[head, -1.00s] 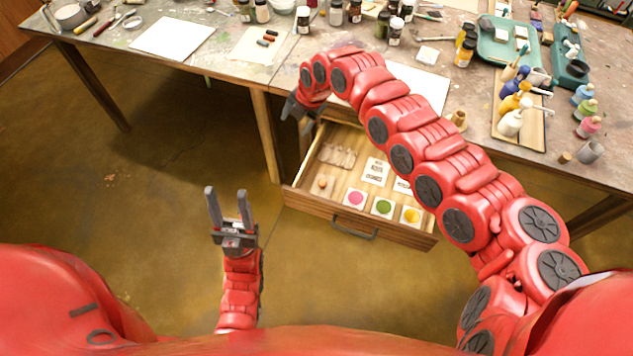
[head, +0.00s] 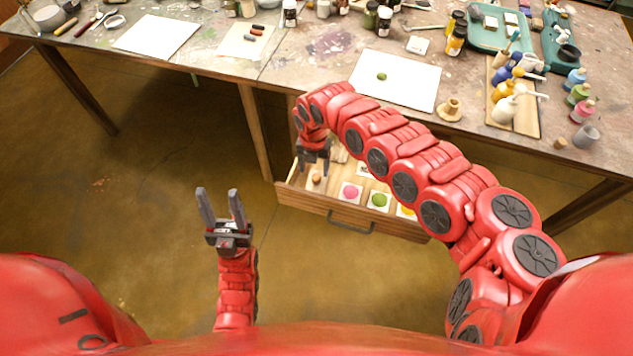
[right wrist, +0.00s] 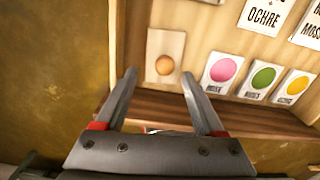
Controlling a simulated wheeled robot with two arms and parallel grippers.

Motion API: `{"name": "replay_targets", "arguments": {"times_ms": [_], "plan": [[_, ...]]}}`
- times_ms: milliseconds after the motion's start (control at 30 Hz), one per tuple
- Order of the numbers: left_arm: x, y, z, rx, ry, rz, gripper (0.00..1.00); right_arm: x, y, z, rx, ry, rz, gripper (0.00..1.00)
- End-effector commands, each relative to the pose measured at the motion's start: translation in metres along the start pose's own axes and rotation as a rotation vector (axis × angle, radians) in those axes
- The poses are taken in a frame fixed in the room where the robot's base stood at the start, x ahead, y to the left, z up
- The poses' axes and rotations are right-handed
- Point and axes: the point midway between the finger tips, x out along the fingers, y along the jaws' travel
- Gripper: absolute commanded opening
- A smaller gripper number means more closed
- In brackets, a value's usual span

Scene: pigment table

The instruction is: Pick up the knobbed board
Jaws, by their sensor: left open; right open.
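The knobbed board is a small pale board (right wrist: 179,45) with a round orange-brown knob (right wrist: 164,65), lying in the open drawer's left front part. In the head view its knob (head: 316,179) shows just below my right gripper (head: 313,171). The right gripper is open and empty and points down into the drawer. In the right wrist view the fingertips (right wrist: 158,75) sit on either side of the knob's near side, seemingly above the board and apart from it. My left gripper (head: 218,192) is open and empty over the floor, left of the drawer.
The drawer's front wall (head: 345,208) is close to my right gripper. Pink (right wrist: 225,69), green (right wrist: 263,77) and yellow (right wrist: 296,85) swatch cards lie right of the board, with label cards (right wrist: 267,14) behind. The tabletop (head: 300,75) overhangs behind, carrying bottles and papers.

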Motion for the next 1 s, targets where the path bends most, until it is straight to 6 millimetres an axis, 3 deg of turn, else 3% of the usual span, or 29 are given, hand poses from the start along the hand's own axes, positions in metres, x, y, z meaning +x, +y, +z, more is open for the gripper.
{"name": "replay_targets", "arguments": {"times_ms": [300, 600, 1000], "plan": [[0.001, 0.0, 0.0, 0.0, 0.0, 0.0, 0.5, 0.045, -0.006, -0.002, 0.001, 0.003, 0.002, 0.71], [0.001, 0.0, 0.0, 0.0, 0.0, 0.0, 0.5, 0.049, -0.008, 0.001, 0.003, -0.002, 0.0, 0.71], [0.001, 0.0, 0.0, 0.0, 0.0, 0.0, 0.5, 0.049, -0.007, 0.001, 0.003, -0.001, 0.001, 0.01]]}}
